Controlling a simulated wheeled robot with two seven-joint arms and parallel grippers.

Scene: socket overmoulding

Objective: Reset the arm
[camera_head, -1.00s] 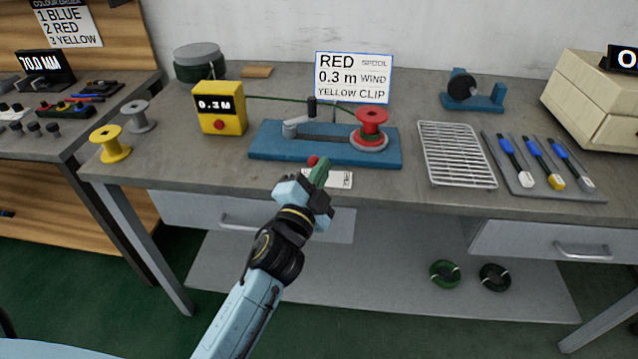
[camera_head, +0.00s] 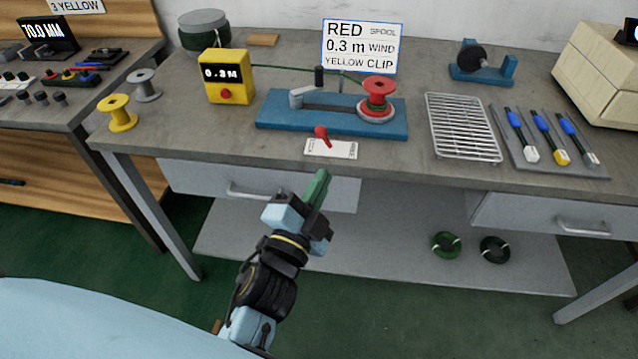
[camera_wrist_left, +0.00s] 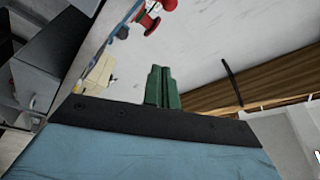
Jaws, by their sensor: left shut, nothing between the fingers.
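My left gripper (camera_head: 317,188) is in front of the workbench edge, below the bench top, with its green fingers shut and nothing between them. The closed green fingers also show in the left wrist view (camera_wrist_left: 161,88). On the bench (camera_head: 210,140) beyond it lies a white plate with a red lever (camera_head: 322,136), apart from the gripper. My right gripper is not in view.
A blue winding base (camera_head: 270,118) carries a red spool (camera_head: 379,92). A yellow counter box (camera_head: 228,90) reads 0.3 M. A wire rack (camera_head: 463,127) and a tool tray (camera_head: 575,168) are at right. Drawers (camera_head: 258,185) sit under the bench front.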

